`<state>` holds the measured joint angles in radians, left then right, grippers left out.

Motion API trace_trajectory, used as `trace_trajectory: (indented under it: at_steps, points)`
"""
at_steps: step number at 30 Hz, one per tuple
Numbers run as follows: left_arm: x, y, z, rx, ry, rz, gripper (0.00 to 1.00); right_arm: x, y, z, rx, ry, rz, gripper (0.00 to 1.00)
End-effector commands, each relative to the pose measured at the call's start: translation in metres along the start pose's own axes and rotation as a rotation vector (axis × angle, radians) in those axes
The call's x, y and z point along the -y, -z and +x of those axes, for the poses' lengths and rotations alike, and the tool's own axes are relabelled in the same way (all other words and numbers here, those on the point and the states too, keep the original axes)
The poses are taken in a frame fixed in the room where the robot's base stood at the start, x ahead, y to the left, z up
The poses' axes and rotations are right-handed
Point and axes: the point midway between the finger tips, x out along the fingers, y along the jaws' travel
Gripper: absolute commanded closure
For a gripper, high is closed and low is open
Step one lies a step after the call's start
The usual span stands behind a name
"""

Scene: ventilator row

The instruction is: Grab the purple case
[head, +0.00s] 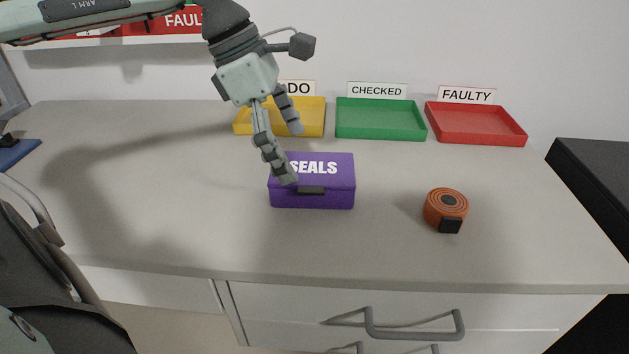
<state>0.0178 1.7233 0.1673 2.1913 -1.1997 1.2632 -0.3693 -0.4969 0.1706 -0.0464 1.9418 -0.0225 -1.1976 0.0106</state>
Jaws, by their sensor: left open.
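A purple case (330,180) marked "SEALS" in white stands on the grey counter, left of the middle of its width. A dark latch shows on its front. My left gripper (291,157) comes down from the upper left and is open, with its fingers spread. One finger overlaps the left part of the case in the picture and hides some of it. The other finger is above and behind the case in the picture. I cannot tell whether the near finger touches the case. Nothing is between the fingers. My right gripper is not in view.
An orange round tape-like object (446,209) lies right of the case. Yellow (312,118), green (380,119) and red (476,124) trays stand behind, with label cards. A shelf with red bins hangs upper left. The counter (170,215) left of the case is clear.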

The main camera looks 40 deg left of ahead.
Motion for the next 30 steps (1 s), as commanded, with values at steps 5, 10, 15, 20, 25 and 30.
trace_trajectory:
  at_steps: [5,10,15,20,25,30]
  points:
    - [0.002,-0.004,0.014,-0.007,0.003,0.000,0.00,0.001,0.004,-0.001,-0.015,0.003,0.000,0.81]
    - [0.002,-0.009,0.033,-0.006,0.004,0.001,0.00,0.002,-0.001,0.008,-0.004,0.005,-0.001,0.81]
    - [0.002,-0.010,0.048,-0.002,0.001,0.000,0.00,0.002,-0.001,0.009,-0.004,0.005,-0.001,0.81]
    - [0.002,-0.010,0.050,0.001,0.000,0.000,0.00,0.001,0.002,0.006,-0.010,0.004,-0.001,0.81]
    - [0.002,-0.010,0.050,0.001,-0.001,0.000,0.05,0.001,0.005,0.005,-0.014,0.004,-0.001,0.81]
    - [0.002,-0.010,0.050,0.001,0.000,0.000,0.26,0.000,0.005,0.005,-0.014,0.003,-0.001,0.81]
